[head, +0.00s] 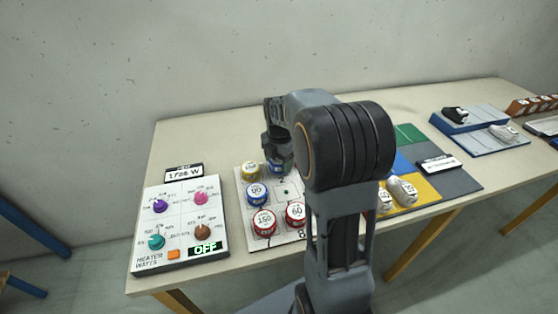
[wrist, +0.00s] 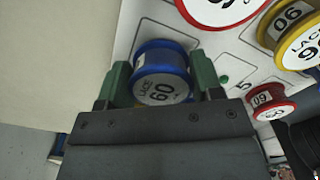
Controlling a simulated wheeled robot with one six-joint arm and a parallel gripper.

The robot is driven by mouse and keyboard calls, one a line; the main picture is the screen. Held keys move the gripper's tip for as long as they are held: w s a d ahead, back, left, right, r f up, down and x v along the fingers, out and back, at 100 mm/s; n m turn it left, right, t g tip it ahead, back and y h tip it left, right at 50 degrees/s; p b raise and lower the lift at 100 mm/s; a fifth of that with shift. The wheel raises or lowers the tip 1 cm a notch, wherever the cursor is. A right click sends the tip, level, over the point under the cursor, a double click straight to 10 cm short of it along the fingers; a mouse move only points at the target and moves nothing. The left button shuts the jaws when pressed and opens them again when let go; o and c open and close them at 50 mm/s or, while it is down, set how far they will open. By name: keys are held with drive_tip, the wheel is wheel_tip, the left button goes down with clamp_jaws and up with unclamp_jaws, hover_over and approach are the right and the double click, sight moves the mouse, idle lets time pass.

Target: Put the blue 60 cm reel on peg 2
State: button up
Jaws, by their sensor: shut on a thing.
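The blue reel (wrist: 161,78), labelled LACE 60, sits between the two green fingers of my gripper (wrist: 164,84) in the wrist view. My gripper is shut on it. In the head view my gripper (head: 278,160) is over the back part of the white peg board (head: 246,240), with a bit of blue showing beneath it. I cannot tell whether the reel touches the board. My arm hides much of the board's right side, and peg 2 cannot be made out.
On the board stand a yellow reel (head: 250,170), a blue 90 reel (head: 257,194), a red 150 reel (head: 263,222) and a red 60 reel (head: 296,214). A heater panel (head: 180,226) reading OFF lies left. Shoes (head: 402,190) stand on coloured mats at right.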

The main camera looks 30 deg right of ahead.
drive_tip(key=shift+f+b, duration=0.3)
drive_tip(key=shift+f, duration=0.3)
drive_tip(key=o, duration=0.9)
drive_tip(key=shift+o, duration=0.2)
drive_tip(key=shift+r, duration=0.1)
